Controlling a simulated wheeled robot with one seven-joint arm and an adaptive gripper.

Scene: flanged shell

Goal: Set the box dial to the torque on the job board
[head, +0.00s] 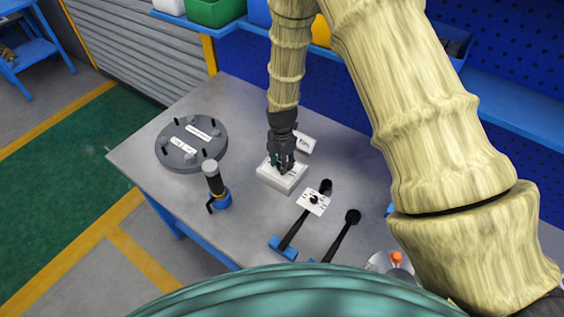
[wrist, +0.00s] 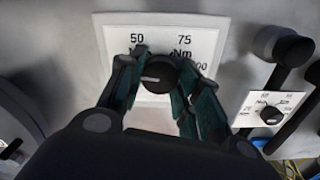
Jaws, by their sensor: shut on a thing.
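The white dial box (head: 269,181) stands on the bench, and its face (wrist: 112,34) fills the middle of the wrist view. I read 50, 75 and Nm on it, and part of 100; the lower left scale is hidden by my fingers. Its black round knob (wrist: 158,74) has a white pointer mark directed left in the wrist picture. My gripper (head: 281,168) reaches down from above and is shut on the knob, one finger on each side. A small white board (head: 305,143) stands behind the box; its writing is too small to read.
A grey flanged disc (head: 178,156) with upright studs and white labels lies at left. Two dark wrenches lie at right; a white dial card (head: 313,200) is on one (head: 295,231). Blue shelving lines the back.

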